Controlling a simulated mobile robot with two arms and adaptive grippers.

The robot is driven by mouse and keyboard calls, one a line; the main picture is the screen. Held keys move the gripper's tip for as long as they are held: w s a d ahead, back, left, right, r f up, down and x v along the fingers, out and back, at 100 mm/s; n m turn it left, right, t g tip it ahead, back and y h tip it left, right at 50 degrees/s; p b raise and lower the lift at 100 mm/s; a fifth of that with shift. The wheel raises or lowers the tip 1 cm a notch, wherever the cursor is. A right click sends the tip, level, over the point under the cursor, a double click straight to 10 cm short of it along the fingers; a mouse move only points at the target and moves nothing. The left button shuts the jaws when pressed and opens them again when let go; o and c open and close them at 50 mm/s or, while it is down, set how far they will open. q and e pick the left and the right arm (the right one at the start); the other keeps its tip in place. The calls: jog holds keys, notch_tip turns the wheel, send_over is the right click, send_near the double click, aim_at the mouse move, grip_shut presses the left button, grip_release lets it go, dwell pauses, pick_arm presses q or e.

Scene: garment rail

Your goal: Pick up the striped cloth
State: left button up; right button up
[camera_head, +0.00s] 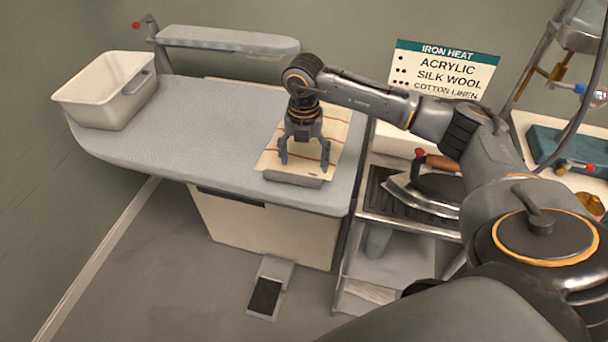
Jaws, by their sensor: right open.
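The striped cloth (333,128) is cream with thin red lines. It lies flat on the right end of the grey ironing board (210,120), and a grey block-like edge shows at its front. My right gripper (304,160) points down over the middle of the cloth with its two fingers spread. Nothing shows between the fingers. I cannot tell whether the fingertips touch the cloth. The gripper and wrist hide part of the cloth. My left gripper is out of view.
A white basket (108,92) stands on the board's left end. A narrow sleeve board (228,40) rises behind. An iron (425,192) rests on a cart at the right, below an iron heat sign (443,70). The board's middle is clear.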

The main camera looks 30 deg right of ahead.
jog(key=shift+f, duration=0.65)
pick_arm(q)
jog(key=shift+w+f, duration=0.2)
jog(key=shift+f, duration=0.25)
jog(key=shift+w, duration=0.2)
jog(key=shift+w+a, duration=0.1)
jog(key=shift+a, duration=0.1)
